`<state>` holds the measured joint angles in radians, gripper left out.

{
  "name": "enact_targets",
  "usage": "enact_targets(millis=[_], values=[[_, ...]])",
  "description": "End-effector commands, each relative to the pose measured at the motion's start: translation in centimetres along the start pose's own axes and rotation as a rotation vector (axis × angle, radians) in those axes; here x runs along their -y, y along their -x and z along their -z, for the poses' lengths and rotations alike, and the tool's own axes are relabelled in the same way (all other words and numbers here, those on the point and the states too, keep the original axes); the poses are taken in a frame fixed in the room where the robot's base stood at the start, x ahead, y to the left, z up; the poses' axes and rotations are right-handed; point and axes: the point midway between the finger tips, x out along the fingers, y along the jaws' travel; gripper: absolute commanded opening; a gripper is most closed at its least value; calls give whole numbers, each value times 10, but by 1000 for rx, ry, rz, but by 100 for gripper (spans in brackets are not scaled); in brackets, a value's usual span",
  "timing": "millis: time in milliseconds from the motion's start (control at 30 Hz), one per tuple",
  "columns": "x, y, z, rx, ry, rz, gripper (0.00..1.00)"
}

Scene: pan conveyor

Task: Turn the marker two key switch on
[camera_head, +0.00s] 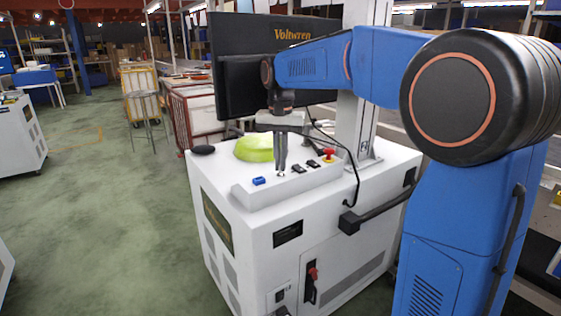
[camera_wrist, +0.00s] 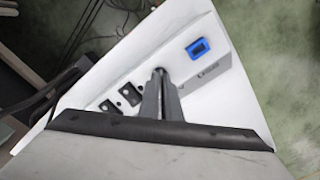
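A white control cabinet (camera_head: 240,228) carries a sloped switch panel (camera_head: 262,195) on its top. My gripper (camera_head: 281,172) points straight down at the panel, between a blue switch on its left and two black switches on its right. The fingers are close together, with their tips at a small silver key switch (camera_head: 281,175). In the wrist view the tips of my gripper (camera_wrist: 159,73) meet over the key switch and hide most of it. They look shut on its key. No marker number is readable, and the key's angle is hidden.
The blue switch (camera_head: 258,181), black switches (camera_head: 306,166) and a red emergency stop button (camera_head: 328,154) share the panel. A yellow-green object (camera_head: 254,148), a black mouse-like object (camera_head: 203,150) and a monitor (camera_head: 235,60) stand behind. Open floor (camera_head: 110,200) lies left.

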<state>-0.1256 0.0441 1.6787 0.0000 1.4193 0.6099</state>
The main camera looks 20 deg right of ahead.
Motion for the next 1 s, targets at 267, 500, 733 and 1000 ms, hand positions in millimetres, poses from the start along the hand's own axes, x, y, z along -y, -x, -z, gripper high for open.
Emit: enact_targets(millis=[267, 500, 733, 1000], values=[[0, 1, 0, -2, -254, 1, 0], [0, 1, 0, -2, -437, 1, 0], [0, 1, 0, -2, -550, 2, 0], [0, 1, 0, -2, -607, 2, 0]])
